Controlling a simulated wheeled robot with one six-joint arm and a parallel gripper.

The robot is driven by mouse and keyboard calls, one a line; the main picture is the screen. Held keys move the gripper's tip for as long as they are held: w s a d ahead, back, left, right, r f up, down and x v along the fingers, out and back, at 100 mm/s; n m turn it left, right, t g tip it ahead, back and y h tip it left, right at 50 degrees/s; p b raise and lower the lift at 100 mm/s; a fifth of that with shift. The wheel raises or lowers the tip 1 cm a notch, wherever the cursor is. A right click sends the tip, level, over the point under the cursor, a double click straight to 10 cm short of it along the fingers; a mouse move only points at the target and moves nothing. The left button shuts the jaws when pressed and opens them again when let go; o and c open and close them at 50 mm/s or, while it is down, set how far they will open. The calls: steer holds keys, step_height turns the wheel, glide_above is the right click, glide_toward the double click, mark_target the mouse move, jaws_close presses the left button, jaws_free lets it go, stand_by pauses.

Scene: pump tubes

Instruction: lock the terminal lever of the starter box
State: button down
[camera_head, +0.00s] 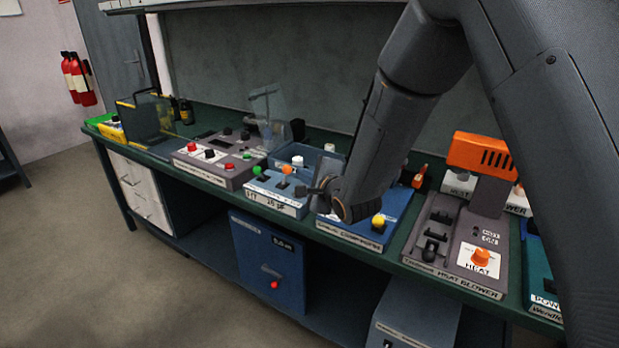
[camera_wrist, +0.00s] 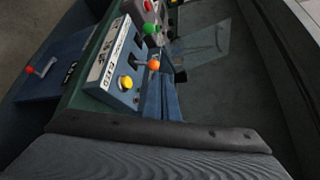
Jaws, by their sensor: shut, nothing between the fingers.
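No readable label names the starter box, so I cannot tell which unit it is. A blue box (camera_head: 275,204) with a white label stands mid-bench. It carries a green knob (camera_head: 257,170) and an orange knob (camera_head: 286,170), with small black parts by them. An orange ball (camera_wrist: 153,65) on a dark stem and a green knob (camera_wrist: 152,28) show in the wrist view. My gripper (camera_head: 311,190) is shut and empty, close to the right of the orange knob in the head view. I cannot tell whether it touches anything. The lever's locked state is unclear.
A blue box with a yellow button (camera_head: 378,220) is partly behind my gripper. The heat blower box (camera_head: 455,250) stands to the right. A grey box (camera_head: 225,160) with several knobs is to the left. A blue cabinet (camera_head: 250,262) with a red-tipped handle is below the bench.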

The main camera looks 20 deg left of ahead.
steer(key=shift+w+r+v, duration=0.1)
steer(key=shift+r+v, duration=0.05)
steer(key=shift+v, duration=0.75)
steer(key=shift+w+r+v, duration=0.1)
steer(key=shift+r+v, duration=0.1)
steer(key=shift+v, duration=0.7)
steer(key=shift+d, duration=0.1)
steer(key=s+d+f+n+g+h, duration=0.15)
steer(key=d+n+h, duration=0.25)
steer(key=d, duration=0.9)
steer(key=s+d+f+n+g+h, duration=0.1)
steer(key=s+d+n+h, duration=0.25)
steer(key=d, duration=0.95)
steer(key=s+d+f+n+g+h, duration=0.1)
steer(key=s+d+n+g, duration=0.2)
steer(key=s+d, duration=0.3)
steer(key=s+d+f+n+g+h, duration=0.1)
steer(key=s+d+g, duration=0.4)
steer(key=s, duration=1)
steer(key=shift+d+f+n, duration=0.6)
steer(key=shift+d+n, duration=0.75)
